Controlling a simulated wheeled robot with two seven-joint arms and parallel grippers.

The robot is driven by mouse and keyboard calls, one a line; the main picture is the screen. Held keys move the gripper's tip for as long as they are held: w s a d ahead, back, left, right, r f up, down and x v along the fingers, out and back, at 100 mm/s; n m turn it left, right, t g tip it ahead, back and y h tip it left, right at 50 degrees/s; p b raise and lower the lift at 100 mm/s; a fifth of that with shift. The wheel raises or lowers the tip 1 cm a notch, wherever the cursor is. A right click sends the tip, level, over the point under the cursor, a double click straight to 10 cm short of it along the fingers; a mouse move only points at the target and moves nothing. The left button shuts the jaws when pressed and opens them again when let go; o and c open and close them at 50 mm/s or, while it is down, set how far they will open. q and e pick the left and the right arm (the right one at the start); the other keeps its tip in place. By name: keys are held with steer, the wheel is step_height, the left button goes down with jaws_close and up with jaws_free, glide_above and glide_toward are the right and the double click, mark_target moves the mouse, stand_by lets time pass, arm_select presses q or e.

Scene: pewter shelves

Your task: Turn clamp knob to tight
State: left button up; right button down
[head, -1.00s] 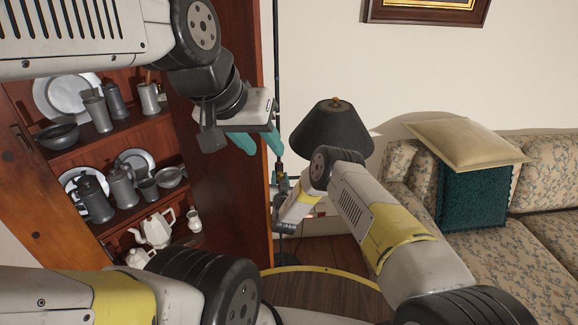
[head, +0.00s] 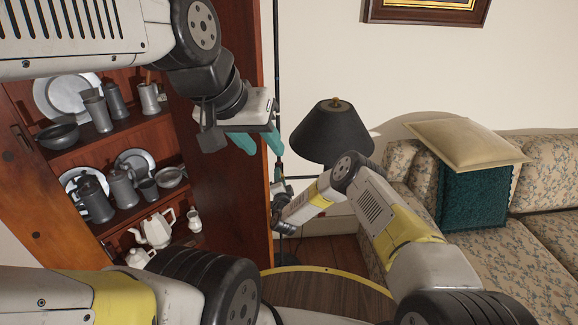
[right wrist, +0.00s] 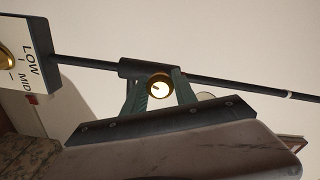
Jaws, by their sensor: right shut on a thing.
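In the right wrist view, a small round clamp knob (right wrist: 159,86) with a brass rim and pale face sits on a dark clamp sleeve (right wrist: 133,68) around a thin pole. A small dark mark shows on its face. My right gripper (right wrist: 160,92) has its two green fingers on either side of the knob, shut on it. In the head view, the right gripper is at the pole beside the cabinet, mostly hidden by its own wrist. My left gripper (head: 260,142) is higher, in front of the cabinet side, with its teal fingers apart and empty.
A panel (right wrist: 27,75) lettered LOW and MID is at the pole's left end. A cabinet (head: 215,185) with pewter ware stands left. A dark lamp shade (head: 332,132) is behind the right arm. A floral sofa (head: 535,235) is right. A round table (head: 325,290) is below.

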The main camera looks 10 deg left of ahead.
steer(key=m, duration=1.3)
steer(key=shift+m, duration=0.3)
stand_by(0.4)
steer(key=c, duration=1)
jaws_free()
